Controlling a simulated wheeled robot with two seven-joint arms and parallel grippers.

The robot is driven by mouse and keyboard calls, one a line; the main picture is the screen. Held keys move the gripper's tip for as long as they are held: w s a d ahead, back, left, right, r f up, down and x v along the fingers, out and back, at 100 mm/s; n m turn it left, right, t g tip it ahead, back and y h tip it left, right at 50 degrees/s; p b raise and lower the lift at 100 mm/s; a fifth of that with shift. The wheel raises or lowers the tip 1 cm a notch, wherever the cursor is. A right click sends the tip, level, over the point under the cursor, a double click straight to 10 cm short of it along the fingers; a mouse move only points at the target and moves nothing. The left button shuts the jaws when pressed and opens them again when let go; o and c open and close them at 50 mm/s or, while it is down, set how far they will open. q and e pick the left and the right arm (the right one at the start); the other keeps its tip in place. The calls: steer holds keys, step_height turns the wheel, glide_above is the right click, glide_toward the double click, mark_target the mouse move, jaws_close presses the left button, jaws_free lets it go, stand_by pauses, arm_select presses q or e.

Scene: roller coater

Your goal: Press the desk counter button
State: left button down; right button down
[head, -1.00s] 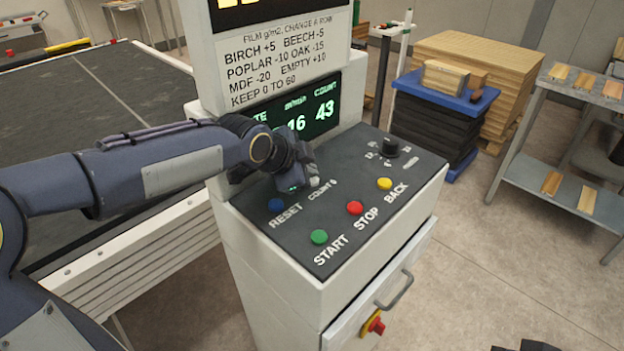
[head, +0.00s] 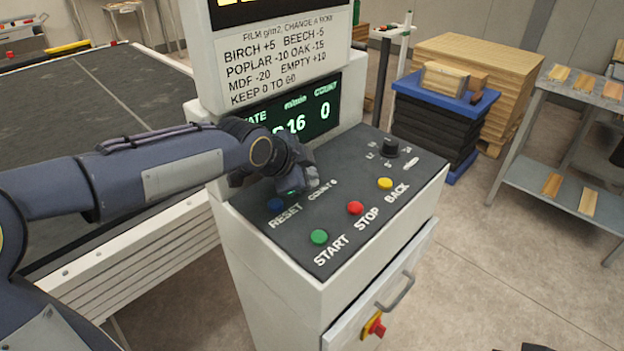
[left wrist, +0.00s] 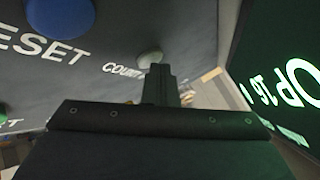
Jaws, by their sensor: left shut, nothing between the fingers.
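The counter button is a pale button (left wrist: 150,57) beside the label "COUNT 0", on the dark sloped panel (head: 275,232). In the left wrist view, the tip of my left gripper (left wrist: 158,72) overlaps its near edge; whether they touch is hard to tell. In the head view, my left gripper (head: 308,180) is shut and empty, low over the panel, and hides the button. The COUNT field on the green display (head: 312,112) reads 0. A dark shape at the bottom right edge of the head view may be part of my right arm; its jaws do not show.
The blue RESET button (head: 275,204) is close to my left gripper. Green START (head: 319,237), red STOP (head: 355,208) and yellow BACK (head: 385,183) buttons lie nearer the panel's front, with a black knob (head: 390,147) at the back right.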

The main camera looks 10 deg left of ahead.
arm_select(q)
steer(key=shift+r+p, duration=0.6)
steer(key=shift+r, duration=0.2)
step_height(320, 180, up, 5)
steer(key=p, duration=0.4)
steer(key=shift+r, duration=0.1)
stand_by(0.6)
